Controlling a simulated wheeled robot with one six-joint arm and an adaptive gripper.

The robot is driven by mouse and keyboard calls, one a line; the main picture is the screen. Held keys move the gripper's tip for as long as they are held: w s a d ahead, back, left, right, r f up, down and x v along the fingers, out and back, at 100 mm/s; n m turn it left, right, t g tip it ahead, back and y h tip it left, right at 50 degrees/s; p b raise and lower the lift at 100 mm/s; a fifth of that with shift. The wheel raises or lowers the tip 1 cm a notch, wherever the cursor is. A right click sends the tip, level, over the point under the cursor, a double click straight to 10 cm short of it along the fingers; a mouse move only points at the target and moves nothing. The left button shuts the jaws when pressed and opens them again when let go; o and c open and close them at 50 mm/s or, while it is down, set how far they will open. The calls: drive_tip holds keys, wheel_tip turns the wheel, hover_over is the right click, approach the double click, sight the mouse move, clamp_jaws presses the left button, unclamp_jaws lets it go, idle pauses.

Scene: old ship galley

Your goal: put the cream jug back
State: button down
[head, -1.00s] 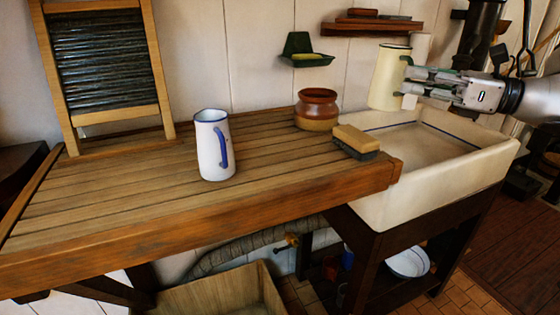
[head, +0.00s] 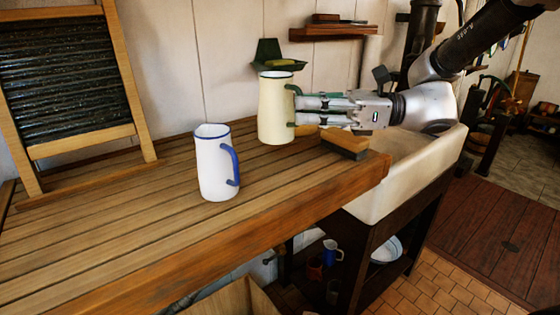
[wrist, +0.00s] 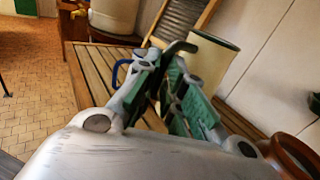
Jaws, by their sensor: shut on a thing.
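The cream jug (head: 275,112), tall with a dark rim and green handle, is upright over the far right part of the slatted wooden board (head: 110,215). My gripper (head: 298,108) comes from the right and is shut on its handle. I cannot tell whether its base touches the board. In the wrist view the cream jug (wrist: 213,58) stands beyond the fingers (wrist: 175,95), which partly hide it. A white jug (head: 213,165) with a blue rim and handle stands on the board, nearer and to the left.
A scrubbing brush (head: 345,143) lies at the board's right end, beside the sink (head: 400,170). A washboard (head: 70,85) leans at the back left. A brown pot (wrist: 290,155) is close to my gripper in the wrist view. The front left of the board is clear.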

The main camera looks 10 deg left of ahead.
wheel_tip(320, 180, down, 8)
drive_tip(key=shift+f, duration=0.15)
idle(0.4)
drive_tip(key=c, duration=1.5)
unclamp_jaws()
drive_tip(key=shift+f, duration=0.1)
